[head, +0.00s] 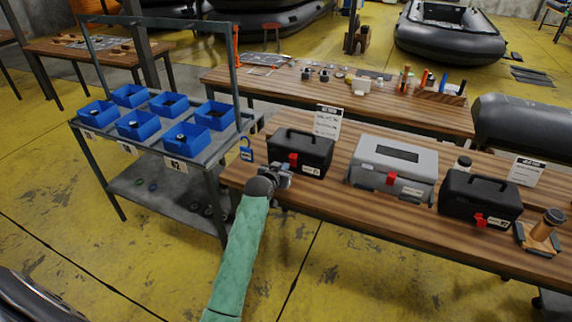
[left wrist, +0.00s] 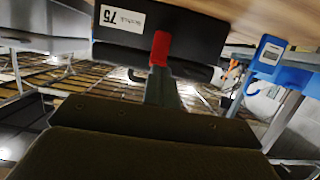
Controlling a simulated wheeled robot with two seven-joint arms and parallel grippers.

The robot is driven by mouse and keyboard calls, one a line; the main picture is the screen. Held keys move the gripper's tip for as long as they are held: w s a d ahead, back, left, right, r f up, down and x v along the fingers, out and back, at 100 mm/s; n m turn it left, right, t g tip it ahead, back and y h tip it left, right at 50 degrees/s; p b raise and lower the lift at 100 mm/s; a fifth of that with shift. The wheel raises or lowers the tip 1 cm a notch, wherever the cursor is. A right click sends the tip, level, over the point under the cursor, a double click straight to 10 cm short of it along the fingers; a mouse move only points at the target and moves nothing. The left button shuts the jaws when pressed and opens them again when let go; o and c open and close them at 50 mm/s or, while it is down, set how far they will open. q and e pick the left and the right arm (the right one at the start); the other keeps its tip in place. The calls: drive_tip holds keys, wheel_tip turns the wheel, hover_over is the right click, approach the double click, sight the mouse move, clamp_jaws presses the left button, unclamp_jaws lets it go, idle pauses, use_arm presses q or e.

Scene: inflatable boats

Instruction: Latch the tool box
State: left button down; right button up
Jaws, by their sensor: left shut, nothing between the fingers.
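Three tool boxes stand in a row on the wooden bench. The left black tool box (head: 312,153) has a red latch (head: 293,158) on its front. A grey tool box (head: 412,167) is in the middle, and another black tool box (head: 470,203) is at the right; each has a red front latch. My left gripper (head: 284,176) is shut and empty, close in front of the left black box. In the left wrist view, its fingers (left wrist: 161,88) overlap the lower end of the red latch (left wrist: 160,47); contact is unclear. Whether the latch is fastened cannot be told.
A grey rack (head: 195,165) with blue bins is at the left. An orange-and-black tool (head: 543,232) stands at the right end.

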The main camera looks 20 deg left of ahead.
use_arm(q)
drive_tip(key=p+v, duration=0.3)
drive_tip(key=v, duration=0.2)
drive_tip(key=shift+s+r, duration=0.25)
drive_tip(key=shift+s, duration=0.05)
idle(0.4)
